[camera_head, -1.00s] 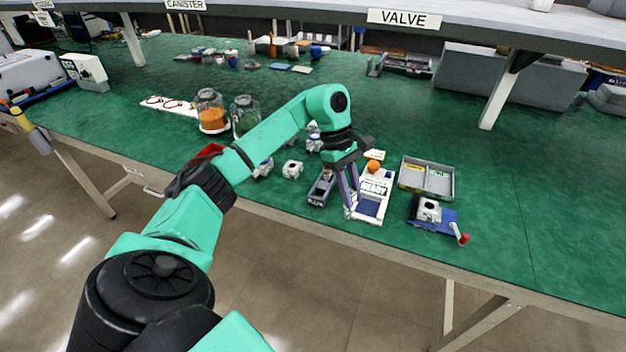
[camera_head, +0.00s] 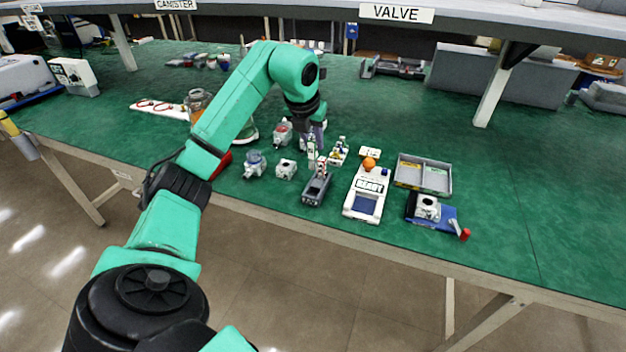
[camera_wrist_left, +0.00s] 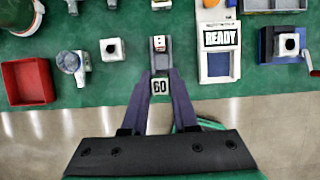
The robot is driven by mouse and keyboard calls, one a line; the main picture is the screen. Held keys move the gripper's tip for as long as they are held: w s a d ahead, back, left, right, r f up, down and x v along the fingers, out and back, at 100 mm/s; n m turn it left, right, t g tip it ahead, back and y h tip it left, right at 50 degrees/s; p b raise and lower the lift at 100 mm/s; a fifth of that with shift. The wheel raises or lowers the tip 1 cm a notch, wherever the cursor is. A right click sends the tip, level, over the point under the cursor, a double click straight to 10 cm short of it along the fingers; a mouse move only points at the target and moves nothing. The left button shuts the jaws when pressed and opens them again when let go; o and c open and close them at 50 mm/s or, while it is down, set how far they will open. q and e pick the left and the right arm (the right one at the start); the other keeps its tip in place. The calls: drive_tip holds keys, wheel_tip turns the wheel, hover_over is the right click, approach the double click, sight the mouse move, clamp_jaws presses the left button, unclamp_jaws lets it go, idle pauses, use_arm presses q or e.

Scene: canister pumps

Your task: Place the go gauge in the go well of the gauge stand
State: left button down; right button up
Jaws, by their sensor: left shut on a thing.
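My left gripper (camera_wrist_left: 160,78) is shut on the go gauge (camera_wrist_left: 160,87), a small pale block lettered "GO", held between the purple fingertips. In the head view the left gripper (camera_head: 315,150) is over the far end of the gauge stand (camera_head: 314,190), a narrow dark grey block on the green table. The gauge stand also shows in the wrist view (camera_wrist_left: 160,62), just beyond the fingertips. A small white and red piece is at its far end. In the head view I cannot tell the gap between gauge and stand. My right gripper is not in view.
A white unit marked READY (camera_head: 369,186) stands right of the stand. Farther right are a grey tray (camera_head: 424,158) and a blue fixture (camera_head: 445,215) with a red-knobbed crank. Small pump bodies (camera_head: 286,169) stand to the left. A red bin (camera_wrist_left: 29,81) is at the left.

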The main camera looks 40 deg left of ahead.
sight(311, 168)
use_arm(q)
wheel_tip(311, 168, down, 11)
drive_tip(key=shift+r, duration=0.1)
drive_tip(key=c, duration=0.7)
unclamp_jaws()
drive_tip(key=shift+r, duration=0.3)
drive_tip(key=v, duration=1.1)
drive_tip(key=shift+s+d+r, duration=0.15)
drive_tip(key=shift+s, duration=0.05)
